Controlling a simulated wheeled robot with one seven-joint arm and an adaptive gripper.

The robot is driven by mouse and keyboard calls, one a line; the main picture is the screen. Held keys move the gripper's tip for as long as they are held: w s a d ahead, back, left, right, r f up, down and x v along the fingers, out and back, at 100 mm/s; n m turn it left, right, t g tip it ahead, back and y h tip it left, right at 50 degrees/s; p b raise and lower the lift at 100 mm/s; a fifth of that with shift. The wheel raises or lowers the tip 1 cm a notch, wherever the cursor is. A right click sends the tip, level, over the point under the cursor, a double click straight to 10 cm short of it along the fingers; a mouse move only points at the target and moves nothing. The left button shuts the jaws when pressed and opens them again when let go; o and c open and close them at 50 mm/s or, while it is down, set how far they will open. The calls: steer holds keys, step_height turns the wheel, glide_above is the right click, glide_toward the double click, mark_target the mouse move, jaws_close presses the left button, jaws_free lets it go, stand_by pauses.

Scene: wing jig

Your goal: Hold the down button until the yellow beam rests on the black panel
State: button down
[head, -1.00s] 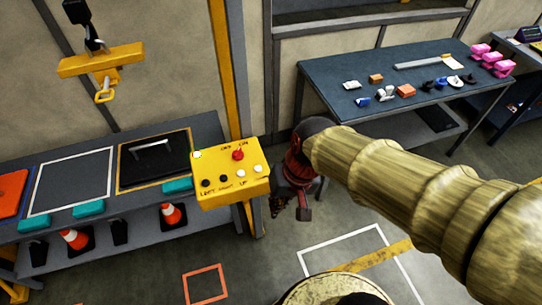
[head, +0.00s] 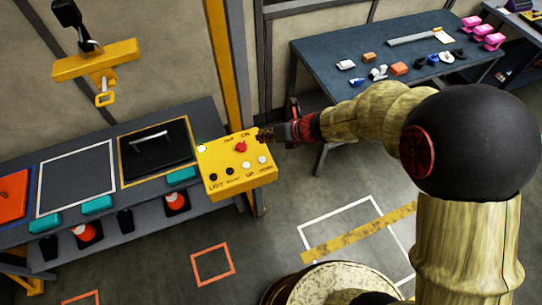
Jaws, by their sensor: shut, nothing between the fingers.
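The yellow beam (head: 97,60) hangs from a black hoist with a yellow hook below it, high above the bench and left of the black panel. The black panel (head: 140,165) lies on the bench in an orange-outlined square and carries a silver handle. The labels are too small to read fully; I cannot make out the down label clearly.
The grey bench (head: 105,140) also holds a white-outlined square, an orange panel (head: 12,193) and teal blocks (head: 97,205). A yellow post (head: 222,70) rises behind the control box. A dark table (head: 320,60) with small parts stands at the back right.

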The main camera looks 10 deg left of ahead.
mark_target(264, 158)
steer(key=shift+m, duration=0.9)
steer(key=shift+f, duration=0.15)
step_height(264, 158, down, 9)
steer(key=b, duration=0.8)
stand_by(0.7)
steer(key=shift+f, duration=0.25)
steer(key=shift+f+b, duration=0.45)
steer(key=shift+b, duration=0.15)
stand_by(0.7)
steer(key=shift+r, duration=0.15)
stand_by(2.8)
steer(key=shift+r+p, duration=0.75)
steer(key=shift+p, duration=0.1)
